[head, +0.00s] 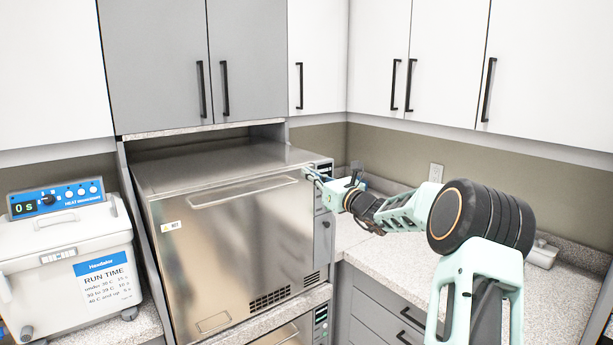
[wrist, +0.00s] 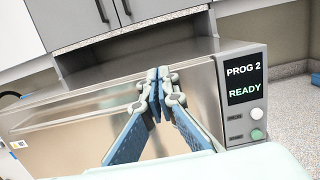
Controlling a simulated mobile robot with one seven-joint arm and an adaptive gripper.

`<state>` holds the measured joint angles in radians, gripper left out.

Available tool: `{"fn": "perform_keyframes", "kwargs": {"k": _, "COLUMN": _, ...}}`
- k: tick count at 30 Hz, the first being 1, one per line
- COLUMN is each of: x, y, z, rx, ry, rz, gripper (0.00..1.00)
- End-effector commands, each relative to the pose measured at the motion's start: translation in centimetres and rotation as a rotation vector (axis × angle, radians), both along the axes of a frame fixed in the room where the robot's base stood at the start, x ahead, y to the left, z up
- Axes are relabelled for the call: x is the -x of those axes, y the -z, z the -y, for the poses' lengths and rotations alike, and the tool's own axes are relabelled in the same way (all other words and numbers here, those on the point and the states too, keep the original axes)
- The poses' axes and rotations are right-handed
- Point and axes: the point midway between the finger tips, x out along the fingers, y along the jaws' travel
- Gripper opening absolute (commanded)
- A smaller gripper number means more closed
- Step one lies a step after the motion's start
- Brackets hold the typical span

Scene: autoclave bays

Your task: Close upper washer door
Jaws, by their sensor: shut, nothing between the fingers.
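The upper washer is a stainless steel box in the middle of the head view. Its door (head: 235,240) is a broad steel front panel with a long bar handle (head: 243,190) near its top edge. The door stands upright and looks about flush with the body; I cannot tell whether a small gap is left. My gripper (head: 310,174) is shut and empty at the door's upper right corner, beside the control panel. In the wrist view my blue fingers (wrist: 158,76) are together in front of the door (wrist: 75,125); whether they touch it is unclear.
The control panel (wrist: 244,90) reads "PROG 2 READY". A lower washer (head: 290,332) sits beneath. A white heat-sealer-like machine (head: 70,255) stands at left. Grey cabinets (head: 160,60) hang above. Speckled counter (head: 400,265) and drawers (head: 380,305) lie to the right.

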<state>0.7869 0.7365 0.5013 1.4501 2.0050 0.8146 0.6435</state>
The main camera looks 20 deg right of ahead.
Motion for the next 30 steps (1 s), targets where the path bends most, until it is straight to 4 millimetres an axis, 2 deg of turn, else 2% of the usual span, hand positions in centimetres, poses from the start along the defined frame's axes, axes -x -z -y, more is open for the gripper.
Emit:
{"fn": "perform_keyframes", "kwargs": {"k": 9, "x": 4.3, "y": -4.4, "z": 1.5, "rx": 0.003, "ry": 0.001, "rz": 0.002, "gripper": 0.0}}
{"fn": "perform_keyframes", "kwargs": {"k": 15, "x": 6.1, "y": -6.4, "z": 2.1, "rx": 0.003, "ry": 0.0, "rz": 0.002, "gripper": 0.0}}
{"fn": "perform_keyframes", "kwargs": {"k": 30, "x": 6.7, "y": -7.1, "z": 2.2, "rx": 0.0, "ry": 0.0, "rz": 0.0, "gripper": 0.0}}
